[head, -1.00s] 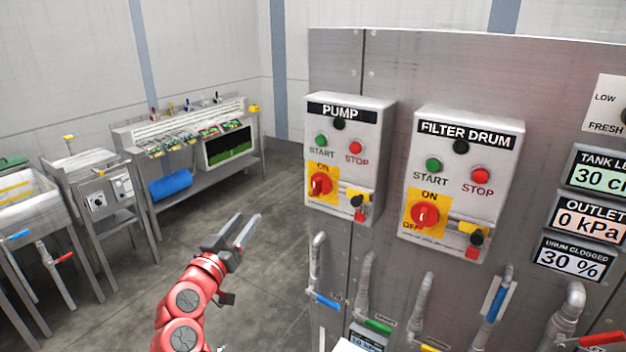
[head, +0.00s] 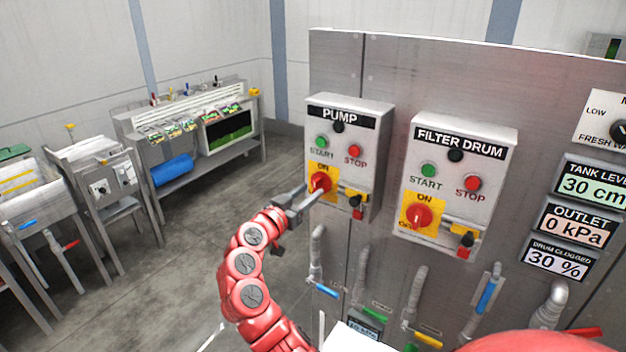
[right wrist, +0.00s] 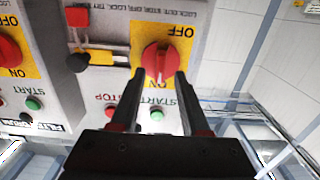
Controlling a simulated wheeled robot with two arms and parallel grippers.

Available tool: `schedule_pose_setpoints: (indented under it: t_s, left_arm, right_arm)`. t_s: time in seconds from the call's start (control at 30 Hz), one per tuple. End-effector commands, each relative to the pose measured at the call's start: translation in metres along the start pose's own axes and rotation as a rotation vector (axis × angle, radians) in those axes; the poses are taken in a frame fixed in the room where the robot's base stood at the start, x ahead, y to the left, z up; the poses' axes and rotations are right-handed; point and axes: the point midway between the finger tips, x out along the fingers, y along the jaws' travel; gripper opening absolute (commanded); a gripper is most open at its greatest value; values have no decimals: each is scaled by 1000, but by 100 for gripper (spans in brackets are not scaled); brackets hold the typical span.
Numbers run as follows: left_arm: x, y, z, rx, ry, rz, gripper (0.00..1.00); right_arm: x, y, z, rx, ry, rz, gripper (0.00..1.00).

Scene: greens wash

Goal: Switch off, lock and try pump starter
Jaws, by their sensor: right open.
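The PUMP starter box (head: 374,125) hangs on the steel panel with a green START button (head: 321,142), a red STOP button (head: 354,151) and a red rotary switch (head: 320,181) on a yellow plate. The switch handle stands in line with ON in the right wrist view (right wrist: 158,60). A yellow hasp (head: 355,194) with a black part and a red tag (head: 358,213) sits beside it. My right gripper (head: 317,194) is open at the switch. In the right wrist view its fingertips (right wrist: 158,76) are on either side of the handle; contact is unclear. My left gripper is out of view.
A similar FILTER DRUM box (head: 502,150) hangs to the right. Pipes with coloured valve handles, including a blue one (head: 327,290), stick out below. Displays such as TANK LEVEL (head: 596,184) are at far right. Open floor (head: 170,270) lies left of the panel.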

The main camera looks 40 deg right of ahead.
Motion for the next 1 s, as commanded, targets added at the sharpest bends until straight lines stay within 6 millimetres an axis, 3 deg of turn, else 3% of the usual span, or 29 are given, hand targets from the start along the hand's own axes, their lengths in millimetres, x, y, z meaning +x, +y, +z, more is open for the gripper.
schedule_pose_setpoints:
  t_s: [0.2, 0.53, 0.8, 1.0]
  left_arm:
    - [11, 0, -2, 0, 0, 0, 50]
    - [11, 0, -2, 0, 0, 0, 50]
    - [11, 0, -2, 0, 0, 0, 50]
    - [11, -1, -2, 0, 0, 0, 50]
  right_arm:
    - [23, 0, -1, -2, 0, 2, 46]
    - [26, 0, 0, 0, 2, -1, 46]
    - [26, -1, 0, 0, 2, -2, 0]
    - [26, -1, 0, 0, 2, -1, 0]
